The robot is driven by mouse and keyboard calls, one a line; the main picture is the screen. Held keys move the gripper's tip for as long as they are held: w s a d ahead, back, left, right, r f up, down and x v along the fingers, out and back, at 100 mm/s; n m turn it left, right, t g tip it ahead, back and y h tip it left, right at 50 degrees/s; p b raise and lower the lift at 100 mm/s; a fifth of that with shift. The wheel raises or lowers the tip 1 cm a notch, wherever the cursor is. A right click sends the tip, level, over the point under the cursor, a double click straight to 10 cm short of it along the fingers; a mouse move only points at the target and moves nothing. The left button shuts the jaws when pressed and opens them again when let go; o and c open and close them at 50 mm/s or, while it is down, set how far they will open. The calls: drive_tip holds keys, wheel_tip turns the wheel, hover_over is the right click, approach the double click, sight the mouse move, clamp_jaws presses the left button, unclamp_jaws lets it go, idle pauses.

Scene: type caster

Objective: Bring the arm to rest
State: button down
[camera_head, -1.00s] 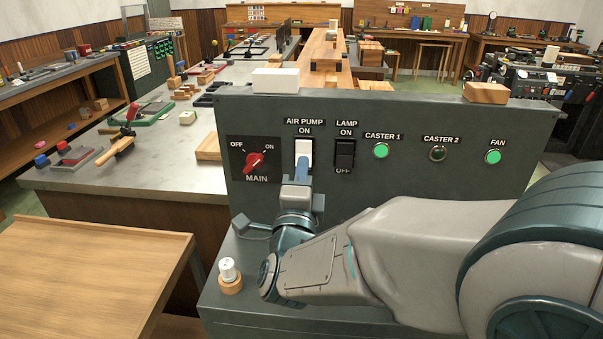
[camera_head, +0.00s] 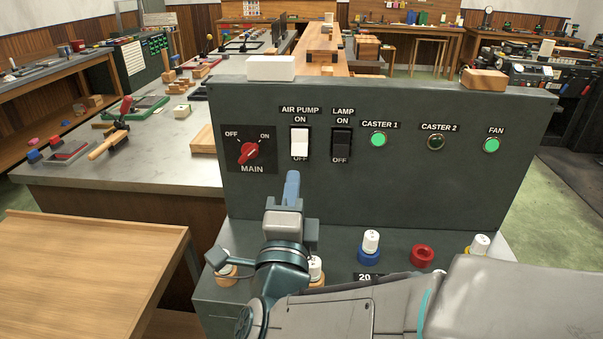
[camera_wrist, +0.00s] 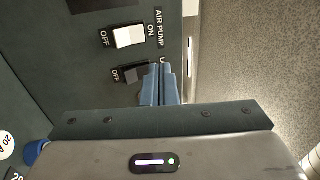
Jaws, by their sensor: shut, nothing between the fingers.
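My gripper (camera_head: 291,188) is in front of the dark control panel (camera_head: 400,195), below the air pump switch. Its blue fingers are shut together with nothing between them and also show in the wrist view (camera_wrist: 160,85). The air pump switch (camera_head: 300,141) is a white rocker in the head view and also shows in the wrist view (camera_wrist: 129,37). The lamp switch (camera_head: 341,145) is a dark rocker to its right. The red main knob (camera_head: 249,152) is to the left. My arm reaches in from the lower right, over the panel's base.
A white block (camera_head: 271,68) and a wooden block (camera_head: 484,79) sit on the panel's top edge. A blue-based fuse (camera_head: 369,247) and a red ring (camera_head: 421,255) stand on the base near my arm. A bare wooden table (camera_head: 90,275) is at the lower left.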

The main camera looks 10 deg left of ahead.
drive_tip(key=w+d+f+n+g+y+p, duration=0.3)
drive_tip(key=w+d+f+n+g, duration=0.25)
drive_tip(key=n+g, duration=0.5)
drive_tip(key=s+d+f+n+g+h+p, duration=0.1)
drive_tip(key=s+d+f+n+g+h, duration=0.1)
drive_tip(key=s+d, duration=0.4)
drive_tip(key=s+d+f+n+g+h+p, duration=0.1)
drive_tip(key=s+d+g, duration=0.5)
drive_tip(key=d, duration=0.7)
wheel_tip(320, 180, down, 3)
drive_tip(key=s+n+h, duration=0.1)
drive_tip(key=n, duration=0.2)
drive_tip(key=shift+r+h, duration=0.2)
drive_tip(key=shift+h, duration=0.2)
drive_tip(key=shift+s+d, duration=0.1)
